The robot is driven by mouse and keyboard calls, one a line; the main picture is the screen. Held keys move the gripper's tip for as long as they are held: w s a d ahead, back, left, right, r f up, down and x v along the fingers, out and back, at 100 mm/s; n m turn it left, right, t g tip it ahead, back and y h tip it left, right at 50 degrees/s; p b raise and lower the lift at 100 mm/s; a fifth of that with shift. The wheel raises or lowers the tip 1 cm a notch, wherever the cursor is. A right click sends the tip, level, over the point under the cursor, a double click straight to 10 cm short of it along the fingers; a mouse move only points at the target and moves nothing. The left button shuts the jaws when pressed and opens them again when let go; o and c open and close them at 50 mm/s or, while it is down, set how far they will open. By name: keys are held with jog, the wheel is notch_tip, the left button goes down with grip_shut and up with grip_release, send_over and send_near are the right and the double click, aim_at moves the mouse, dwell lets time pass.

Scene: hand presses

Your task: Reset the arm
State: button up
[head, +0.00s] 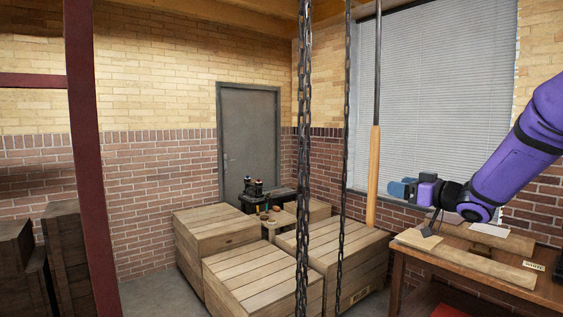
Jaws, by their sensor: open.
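My purple arm reaches in from the right edge of the head view, bent at a joint low above the wooden table. My gripper (434,222) is at its end, above the left end of the table (398,270), beside a blue and purple wrist part. It is small and dark here, and its fingers are partly hidden by the wrist. It looks open, and I see nothing held in it. I cannot tell whether the dark fingertip touches the table top or hovers over it.
Boards, papers and a small white label (533,266) lie on the table. Wooden crates (263,283) fill the middle floor, with dark equipment (254,188) behind them. Two chains (304,150) and a wooden-handled pole (374,175) hang in front. A red post (85,160) stands left.

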jog(key=s+d+r+m+h, duration=0.1)
jog(key=s+r+m+h, duration=0.2)
jog(key=s+h, duration=0.35)
jog(key=s+r+m+h, duration=0.3)
jog(key=s+h, duration=0.2)
jog(key=s, duration=0.2)
jog(key=s+a+f+g, duration=0.1)
jog(key=s+f+g, duration=0.1)
jog(key=s, duration=0.7)
jog(key=s+a+f+g, duration=0.2)
jog(key=s+f+g, duration=0.1)
jog(key=s, duration=0.6)
jog(key=s+a+f+m+g, duration=0.1)
jog(key=s+a+f+g, duration=0.1)
jog(key=s, duration=0.7)
jog(key=shift+s+f+g+y, duration=0.15)
jog(key=shift+f+g+y, duration=0.4)
jog(key=shift+g, duration=0.55)
jog(key=shift+f, duration=0.1)
